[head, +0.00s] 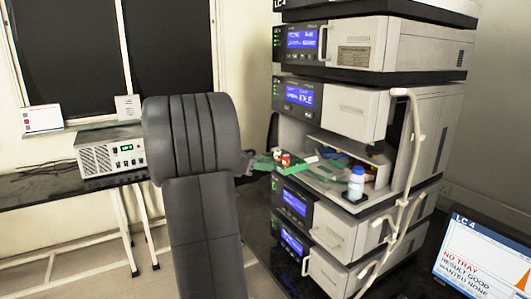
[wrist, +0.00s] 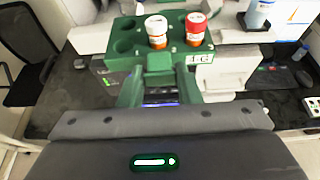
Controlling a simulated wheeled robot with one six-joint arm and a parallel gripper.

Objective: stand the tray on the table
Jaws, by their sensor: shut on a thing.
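The green tray (wrist: 125,45) has round wells and a white label on its front. It carries an orange vial with a white cap (wrist: 157,30) and one with a red cap (wrist: 195,28). My gripper (wrist: 160,78) is shut on the tray's near side. In the head view the tray (head: 293,169) shows at the left of the stack's open bay, partly hidden by my arm. I cannot tell whether it touches the bay floor. The dark table (head: 262,222) lies under the stack; it also shows in the wrist view (wrist: 70,90).
The instrument stack (head: 340,225) has an open bay holding a blue-capped bottle (head: 356,184) and small items. A pale tube (head: 407,185) runs down its front right. A screen (head: 478,262) reads "LC 4", "NO TRAY". A side bench (head: 40,183) bears a boxed instrument (head: 110,157).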

